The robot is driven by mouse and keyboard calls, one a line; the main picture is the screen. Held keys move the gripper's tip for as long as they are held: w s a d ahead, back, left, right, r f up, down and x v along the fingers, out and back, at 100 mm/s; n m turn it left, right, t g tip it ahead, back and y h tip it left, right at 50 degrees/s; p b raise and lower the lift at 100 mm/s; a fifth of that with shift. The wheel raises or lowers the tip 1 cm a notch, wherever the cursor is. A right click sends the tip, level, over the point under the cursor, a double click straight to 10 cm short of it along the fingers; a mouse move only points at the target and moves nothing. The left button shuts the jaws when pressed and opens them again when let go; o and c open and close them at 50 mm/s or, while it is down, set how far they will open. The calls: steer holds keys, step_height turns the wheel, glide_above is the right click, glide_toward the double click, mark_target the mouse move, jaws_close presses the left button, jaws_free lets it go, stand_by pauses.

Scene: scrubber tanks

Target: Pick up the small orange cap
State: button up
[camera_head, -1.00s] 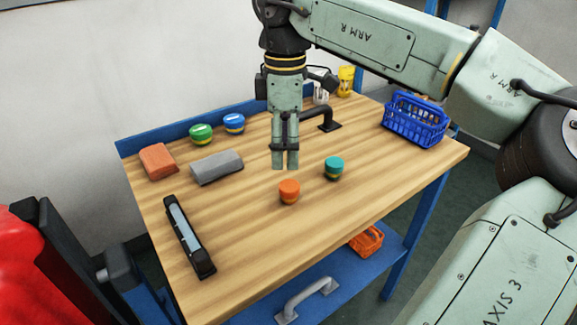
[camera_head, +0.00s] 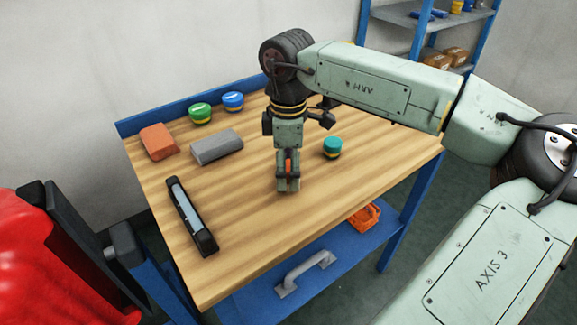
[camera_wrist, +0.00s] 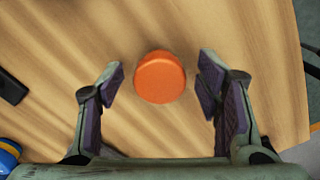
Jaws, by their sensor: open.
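The small orange cap (camera_wrist: 160,77) stands on the wooden tabletop, round and seen from above in the wrist view. It lies between and slightly beyond the two fingertips, with a gap on either side. My gripper (camera_wrist: 162,82) is open and empty, pointing down. In the head view my gripper (camera_head: 288,186) is low over the table and hides most of the orange cap (camera_head: 288,167), of which a strip shows between the fingers.
A teal cap (camera_head: 332,147) stands right of my gripper. A black tray-like holder (camera_head: 191,217) lies at the left. A grey block (camera_head: 216,147), an orange-red block (camera_head: 158,142), a green tub (camera_head: 200,114) and a blue tub (camera_head: 233,101) are at the back left. The front tabletop is clear.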

steer(key=shift+f, duration=0.15)
steer(key=c, duration=1.1)
steer(key=shift+o, duration=0.2)
